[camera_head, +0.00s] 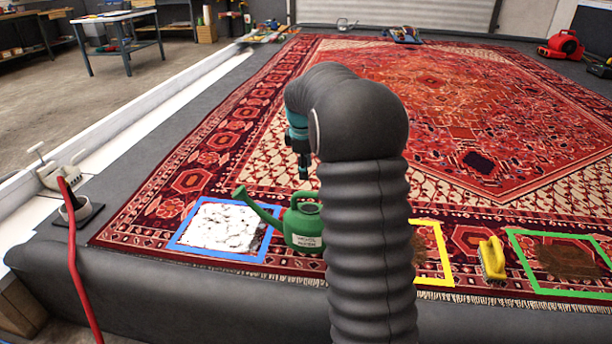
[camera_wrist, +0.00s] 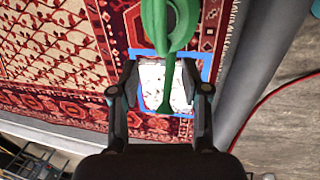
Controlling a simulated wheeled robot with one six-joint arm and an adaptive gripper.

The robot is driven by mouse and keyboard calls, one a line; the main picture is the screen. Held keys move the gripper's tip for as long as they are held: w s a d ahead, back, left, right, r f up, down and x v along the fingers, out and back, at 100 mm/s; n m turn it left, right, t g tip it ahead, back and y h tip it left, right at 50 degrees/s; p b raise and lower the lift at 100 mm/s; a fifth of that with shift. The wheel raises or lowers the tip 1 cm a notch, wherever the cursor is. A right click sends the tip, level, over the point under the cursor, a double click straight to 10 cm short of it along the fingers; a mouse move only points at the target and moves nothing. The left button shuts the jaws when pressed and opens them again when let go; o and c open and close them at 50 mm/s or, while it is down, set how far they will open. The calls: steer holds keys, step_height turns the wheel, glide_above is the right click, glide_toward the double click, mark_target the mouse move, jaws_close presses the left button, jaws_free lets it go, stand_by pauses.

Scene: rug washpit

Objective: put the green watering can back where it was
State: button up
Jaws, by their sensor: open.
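The green watering can (camera_head: 304,224) stands upright on the red patterned rug, partly hidden behind my arm in the head view. Its spout points left, over the edge of the blue-framed square (camera_head: 179,246), which holds a white foamy patch. In the wrist view the can (camera_wrist: 168,22) is at the top, and its spout reaches down between my fingers. My gripper (camera_wrist: 160,92) is open above the blue-framed square, with nothing held. In the head view my gripper (camera_head: 303,172) hangs above and near the can.
A yellow frame (camera_head: 446,280) and a green frame (camera_head: 597,296) lie on the rug to the right, with a yellow brush (camera_head: 492,259) between them. A red hose (camera_head: 73,250) runs down at the left. A red blower (camera_head: 564,46) stands far right. The rug's middle looks mostly clear.

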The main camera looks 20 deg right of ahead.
steer(key=s+a+r+m+t, duration=0.1)
steer(key=s+a+r+m, duration=0.2)
steer(key=s+a+r, duration=0.35)
steer(key=s+a+r+m+t, duration=0.1)
steer(key=s+a+r+m, duration=0.2)
steer(key=s, duration=0.7)
steer(key=s+a+f+m+t, duration=0.1)
steer(key=s+a+m, duration=0.1)
steer(key=s, duration=0.8)
steer(key=s+a+f+m+y, duration=0.1)
steer(key=s+a, duration=0.4)
steer(key=s, duration=0.5)
steer(key=shift+a+f+m+t, duration=0.35)
steer(key=shift+f+m, duration=0.35)
steer(key=shift+m, duration=0.4)
steer(key=shift+c, duration=0.4)
steer(key=shift+d, duration=0.2)
